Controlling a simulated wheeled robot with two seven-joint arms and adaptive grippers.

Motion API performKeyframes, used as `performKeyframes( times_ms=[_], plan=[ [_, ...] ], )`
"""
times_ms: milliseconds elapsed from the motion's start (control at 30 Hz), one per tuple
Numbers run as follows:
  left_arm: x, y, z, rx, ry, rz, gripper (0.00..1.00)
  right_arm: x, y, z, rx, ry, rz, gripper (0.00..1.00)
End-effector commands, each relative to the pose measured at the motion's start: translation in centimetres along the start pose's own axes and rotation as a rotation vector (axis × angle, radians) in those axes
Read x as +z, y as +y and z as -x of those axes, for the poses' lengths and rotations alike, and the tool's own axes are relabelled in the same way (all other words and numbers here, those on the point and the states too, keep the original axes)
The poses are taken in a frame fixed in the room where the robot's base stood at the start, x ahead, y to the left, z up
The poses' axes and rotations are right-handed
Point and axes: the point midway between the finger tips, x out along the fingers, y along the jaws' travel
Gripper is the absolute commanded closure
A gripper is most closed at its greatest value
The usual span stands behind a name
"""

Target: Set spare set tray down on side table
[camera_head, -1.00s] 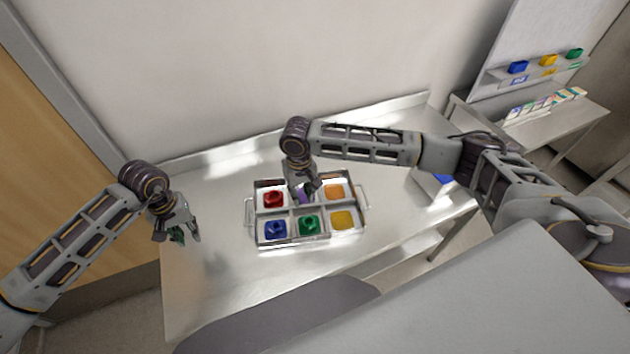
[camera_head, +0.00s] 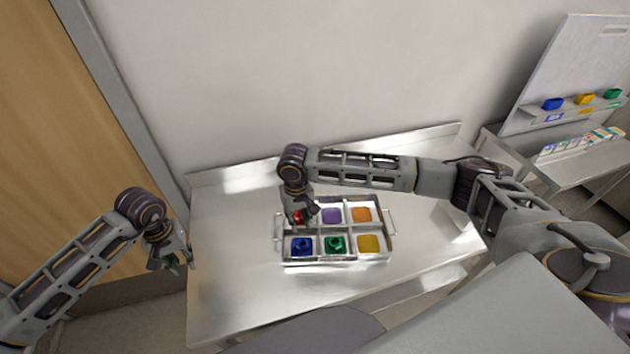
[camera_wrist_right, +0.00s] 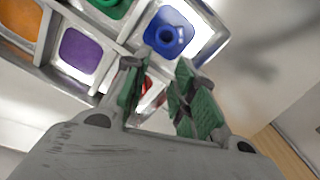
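The tray (camera_head: 328,259) is a metal box with two side handles and several coloured compartments. It rests on the metal side table (camera_head: 230,290). Its front row holds a blue piece (camera_head: 301,246) and a green piece (camera_head: 336,244), beside a yellow compartment (camera_head: 370,244). The back row shows purple (camera_head: 331,215) and orange (camera_head: 361,214) pads and a red piece (camera_head: 298,216), partly hidden by my right gripper. My right gripper (camera_wrist_right: 165,95) is above the red piece, its fingers apart; the red shows between them in the wrist view (camera_wrist_right: 150,92). My left gripper (camera_head: 173,262) hangs left of the table, apart from the tray.
A wall (camera_head: 300,80) and a low rim bound the table's back. Free tabletop lies left of and in front of the tray. At the right, another table (camera_head: 590,165) holds a rack with blue, yellow and green pieces.

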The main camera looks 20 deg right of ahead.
Motion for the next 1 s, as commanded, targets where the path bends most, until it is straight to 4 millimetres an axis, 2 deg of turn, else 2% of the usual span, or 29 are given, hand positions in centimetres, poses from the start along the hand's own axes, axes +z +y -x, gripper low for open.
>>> performKeyframes(
  times_ms=[567,767,1000],
  plan=[
    [0.0,0.0,0.0,0.0,0.0,0.0,0.73,0.0,0.0,0.3,0.0,0.0,0.0,0.73],
    [0.0,0.0,0.0,0.0,0.0,0.0,0.73,-0.1,0.0,1.8,-0.001,0.001,-0.001,0.73],
    [0.0,0.0,0.0,0.0,0.0,0.0,0.73,-0.1,0.0,5.1,-0.001,0.002,0.0,0.73]
  ],
)
